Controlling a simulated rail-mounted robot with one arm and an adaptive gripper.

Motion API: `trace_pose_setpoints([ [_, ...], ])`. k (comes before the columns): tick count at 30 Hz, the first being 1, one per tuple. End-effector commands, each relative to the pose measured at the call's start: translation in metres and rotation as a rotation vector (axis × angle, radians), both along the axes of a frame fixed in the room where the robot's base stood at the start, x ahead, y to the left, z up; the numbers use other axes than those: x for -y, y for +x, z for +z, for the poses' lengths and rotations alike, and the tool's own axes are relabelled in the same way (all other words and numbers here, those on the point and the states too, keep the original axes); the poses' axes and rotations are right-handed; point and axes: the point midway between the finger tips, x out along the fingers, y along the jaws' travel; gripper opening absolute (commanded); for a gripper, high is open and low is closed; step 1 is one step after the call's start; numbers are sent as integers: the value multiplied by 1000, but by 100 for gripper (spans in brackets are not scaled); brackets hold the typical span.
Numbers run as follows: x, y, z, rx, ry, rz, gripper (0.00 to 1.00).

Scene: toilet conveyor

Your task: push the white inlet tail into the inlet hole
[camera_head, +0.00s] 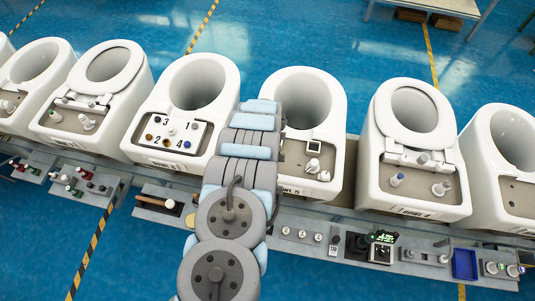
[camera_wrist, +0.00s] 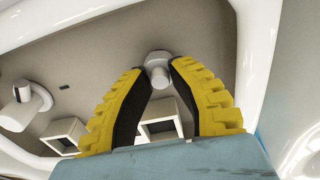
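In the wrist view, my gripper (camera_wrist: 158,75) has two yellow fingers with black pads. Their tips close in on both sides of a small white round-headed piece (camera_wrist: 158,58), which looks like the white inlet tail. It stands at the deck (camera_wrist: 110,60) of the toilet; its lower end and the hole under it are hidden, so I cannot tell how deep it sits. Two square white frames with openings are on the deck, one (camera_wrist: 66,135) left of the fingers and one (camera_wrist: 160,122) between them. In the head view my arm hides the gripper and part of the middle toilet (camera_head: 337,120).
A white fitting (camera_wrist: 22,108) stands on the deck at the left of the wrist view. The bowl's raised white rim (camera_wrist: 262,40) borders the deck at right. Other toilets (camera_head: 415,130) stand close on both sides. A parts shelf (camera_head: 300,235) with tools runs along the front.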

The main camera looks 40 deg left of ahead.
Motion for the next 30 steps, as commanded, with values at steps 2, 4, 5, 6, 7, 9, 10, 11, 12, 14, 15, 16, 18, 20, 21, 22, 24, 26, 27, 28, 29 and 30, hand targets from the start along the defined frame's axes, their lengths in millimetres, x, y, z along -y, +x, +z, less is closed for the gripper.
trace_pose_setpoints([
  [2,0,0,1,0,0,0,37],
  [4,0,0,1,0,0,0,37],
  [5,0,0,1,0,0,0,37],
  [6,0,0,1,0,0,0,37],
  [7,0,0,1,0,0,0,37],
  [9,0,0,1,0,0,0,37],
  [10,0,0,1,0,0,0,37],
  [11,0,0,1,0,0,0,37],
  [12,0,0,1,0,0,0,37],
  [14,0,0,2,0,0,0,37],
  [15,0,0,3,0,0,0,37],
  [16,0,0,4,0,0,0,37],
  [18,0,0,7,0,0,0,37],
  [20,-1,1,11,1,1,0,37],
  [21,-1,1,14,0,1,1,37],
  [22,-1,0,15,0,1,1,37],
  [24,0,0,20,-1,-1,1,37],
  [26,1,-1,25,-3,-2,1,37],
  [27,1,-1,29,-2,-1,1,37],
  [28,0,-1,32,0,0,1,37],
  [29,0,0,36,1,0,1,37],
  [30,0,0,40,2,1,1,37],
])
